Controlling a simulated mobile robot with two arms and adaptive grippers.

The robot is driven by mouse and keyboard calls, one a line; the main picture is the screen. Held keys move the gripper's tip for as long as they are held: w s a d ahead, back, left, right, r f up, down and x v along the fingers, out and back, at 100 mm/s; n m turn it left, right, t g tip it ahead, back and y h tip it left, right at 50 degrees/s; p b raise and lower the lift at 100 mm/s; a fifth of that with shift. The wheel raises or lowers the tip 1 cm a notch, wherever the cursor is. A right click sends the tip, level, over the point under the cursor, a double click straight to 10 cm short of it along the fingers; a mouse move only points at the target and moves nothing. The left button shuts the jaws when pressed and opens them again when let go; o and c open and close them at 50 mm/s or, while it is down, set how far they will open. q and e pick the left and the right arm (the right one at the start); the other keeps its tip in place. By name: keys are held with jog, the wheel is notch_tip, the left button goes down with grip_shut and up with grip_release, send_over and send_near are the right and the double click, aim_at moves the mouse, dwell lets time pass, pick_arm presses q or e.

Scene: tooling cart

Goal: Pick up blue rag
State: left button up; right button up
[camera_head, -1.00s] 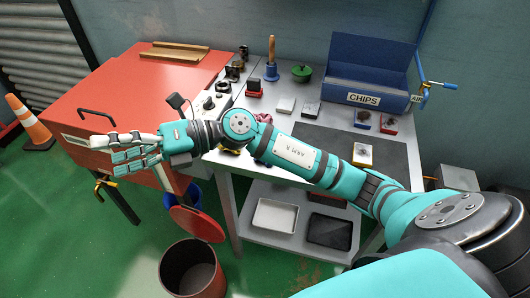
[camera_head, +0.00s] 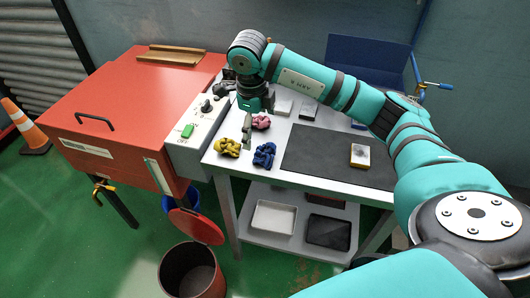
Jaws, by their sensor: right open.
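The blue rag (camera_head: 264,155) lies crumpled on the grey bench top, at the left edge of the dark mat. A yellow rag (camera_head: 228,147) lies to its left and a pink rag (camera_head: 261,122) lies behind it. My right gripper (camera_head: 247,138) points down above the bench, between the yellow and pink rags and just behind and left of the blue rag. It is open and empty, seen nearly edge-on. It looks apart from the blue rag, though its exact height is unclear. My left gripper is out of view.
A red machine (camera_head: 130,110) with a control panel (camera_head: 200,128) borders the bench on the left. My right arm hides part of the back.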

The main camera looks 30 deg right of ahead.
send_over(263, 152)
jog(key=f, duration=0.3)
jog(key=a+f+p, duration=0.1)
jog(key=f, duration=0.1)
jog(key=shift+w+f, duration=0.25)
jog(key=f, duration=0.1)
jog(key=f+p, duration=0.1)
jog(key=f, duration=0.1)
jog(key=d+f, duration=0.1)
jog(key=shift+s+f+p, duration=0.15)
jog(key=shift+s+p, duration=0.2)
jog(key=shift+p, duration=0.05)
jog(key=shift+w+d+f, duration=0.1)
jog(key=shift+f, duration=0.3)
jog(key=c, duration=0.8)
jog(key=shift+c, duration=0.4)
jog(key=shift+r, duration=0.15)
